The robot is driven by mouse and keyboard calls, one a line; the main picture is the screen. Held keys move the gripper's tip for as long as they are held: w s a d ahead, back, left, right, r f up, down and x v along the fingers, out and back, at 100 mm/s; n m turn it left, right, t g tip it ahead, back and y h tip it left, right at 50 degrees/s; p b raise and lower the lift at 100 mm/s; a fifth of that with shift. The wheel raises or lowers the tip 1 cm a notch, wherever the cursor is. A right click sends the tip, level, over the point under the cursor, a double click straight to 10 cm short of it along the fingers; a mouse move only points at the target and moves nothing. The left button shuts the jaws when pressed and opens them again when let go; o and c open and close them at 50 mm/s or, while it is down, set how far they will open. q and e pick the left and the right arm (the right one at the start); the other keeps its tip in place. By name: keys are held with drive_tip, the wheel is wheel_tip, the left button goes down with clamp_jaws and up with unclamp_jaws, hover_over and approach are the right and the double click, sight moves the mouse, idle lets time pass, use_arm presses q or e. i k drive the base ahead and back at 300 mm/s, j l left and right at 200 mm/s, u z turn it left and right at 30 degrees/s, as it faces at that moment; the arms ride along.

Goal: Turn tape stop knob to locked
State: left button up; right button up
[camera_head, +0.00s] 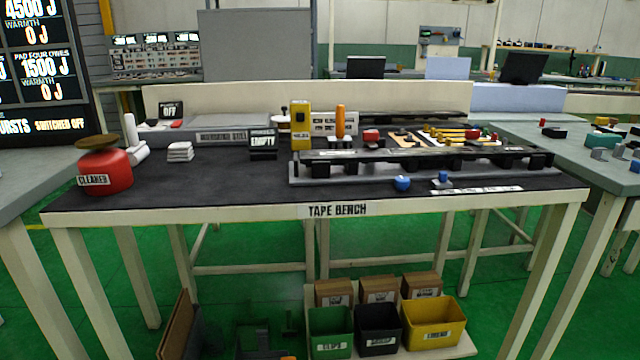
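The tape bench (230,212) stands in front of me with a dark top. A long black rail (430,152) on a grey base runs along its right half. Two small blue parts sit at the rail's front side: a round blue knob (402,183) and a smaller blue piece (443,176) on a dark block. I cannot tell which one is the tape stop knob, or its setting. A yellow device (301,125) stands upright at the rail's left end. Neither of my grippers is in view.
A red canister (104,171) labelled "CLEANER" stands at the bench's left. White pads (180,152) and an "EMPTY" holder (263,143) are further back. Tools with yellow handles (450,134) lie behind the rail. Bins (433,324) stand below. The bench's front left is clear.

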sight(401, 183)
drive_tip(key=k+j+z, duration=0.35)
drive_tip(key=k+j, duration=0.45)
drive_tip(key=k, duration=0.1)
